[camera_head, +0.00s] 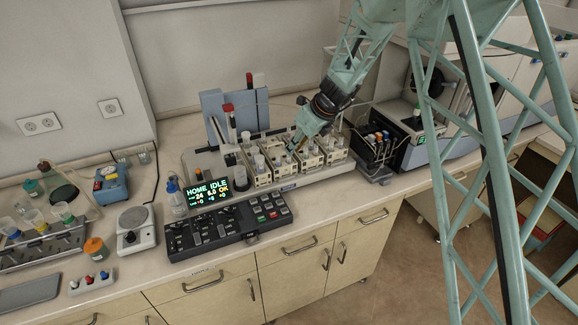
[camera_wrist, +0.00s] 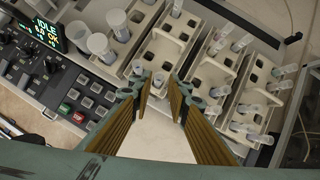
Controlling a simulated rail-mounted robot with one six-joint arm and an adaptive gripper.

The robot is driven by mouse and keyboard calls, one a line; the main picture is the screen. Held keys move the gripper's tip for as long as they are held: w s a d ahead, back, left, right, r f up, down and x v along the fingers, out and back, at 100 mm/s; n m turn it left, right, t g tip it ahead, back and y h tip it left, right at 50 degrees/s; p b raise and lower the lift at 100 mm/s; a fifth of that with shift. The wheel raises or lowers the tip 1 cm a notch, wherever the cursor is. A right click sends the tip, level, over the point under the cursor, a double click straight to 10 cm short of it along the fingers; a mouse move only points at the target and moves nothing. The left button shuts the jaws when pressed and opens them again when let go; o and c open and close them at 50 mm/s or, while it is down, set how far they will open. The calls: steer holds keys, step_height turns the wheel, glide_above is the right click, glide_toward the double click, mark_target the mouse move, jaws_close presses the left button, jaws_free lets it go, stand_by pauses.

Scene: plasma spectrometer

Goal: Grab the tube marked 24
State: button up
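Several cream tube racks (camera_head: 262,180) stand side by side on the analyser deck, holding clear tubes with pale tops. They also show in the wrist view (camera_wrist: 160,50), with several slots empty. No number is readable on any tube, so I cannot tell which is marked 24. My gripper (camera_head: 293,147) points down over the middle racks. In the wrist view my gripper (camera_wrist: 160,88) has its two fingers apart, with a gap between the tips. A small tube (camera_wrist: 158,80) shows in line with this gap; I cannot tell whether it is between the fingers or below them.
A control panel (camera_head: 225,228) with a lit display (camera_head: 208,190) stands in front left of the racks. A blue upright unit (camera_head: 235,112) stands behind them. A black holder with bottles (camera_head: 376,148) is to the right. A scale (camera_head: 135,228) stands left.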

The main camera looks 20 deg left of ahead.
steer(key=shift+a+f, duration=0.1)
steer(key=shift+f, duration=0.1)
stand_by(0.3)
steer(key=shift+x, duration=2.45)
steer(key=shift+s, duration=0.1)
steer(key=c, duration=0.5)
steer(key=shift+r, duration=0.15)
steer(key=shift+r+p, duration=0.55)
steer(key=shift+r, duration=4.35)
